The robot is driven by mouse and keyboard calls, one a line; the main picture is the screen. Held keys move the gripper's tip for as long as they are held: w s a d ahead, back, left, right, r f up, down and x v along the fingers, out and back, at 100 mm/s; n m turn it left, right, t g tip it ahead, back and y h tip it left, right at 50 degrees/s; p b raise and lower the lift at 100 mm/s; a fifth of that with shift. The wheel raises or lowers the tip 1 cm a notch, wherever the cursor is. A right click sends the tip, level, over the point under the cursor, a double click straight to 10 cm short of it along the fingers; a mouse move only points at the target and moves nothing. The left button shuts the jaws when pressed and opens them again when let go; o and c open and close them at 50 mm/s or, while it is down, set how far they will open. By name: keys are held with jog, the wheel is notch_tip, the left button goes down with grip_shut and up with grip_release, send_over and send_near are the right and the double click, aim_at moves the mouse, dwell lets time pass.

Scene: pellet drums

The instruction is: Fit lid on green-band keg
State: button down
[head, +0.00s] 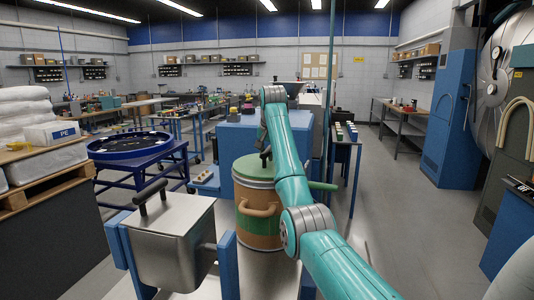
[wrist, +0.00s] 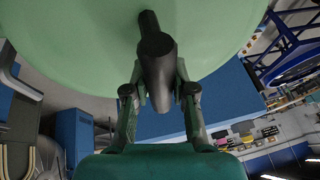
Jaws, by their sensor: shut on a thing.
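The tan keg (head: 257,240) with a green band and a side handle stands in front of me, partly hidden by my arm. A pale green lid (head: 248,170) is at its top, level or nearly so; I cannot tell whether it is seated or just above the rim. My gripper (head: 265,152) is above the lid, shut on its dark handle. In the wrist view the lid (wrist: 90,40) fills the top, and its dark handle (wrist: 156,60) is between the two fingers of my gripper (wrist: 160,88). The keg is not visible there.
A steel bin (head: 172,245) with a black-handled top stands close at front left in a blue frame. A blue cabinet (head: 235,138) stands just behind the keg. A blue round tray (head: 130,145) lies on a cart at left. Open floor (head: 420,225) lies at right.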

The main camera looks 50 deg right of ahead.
jog(key=shift+c, duration=2)
grip_release()
jog(key=shift+r, duration=3.5)
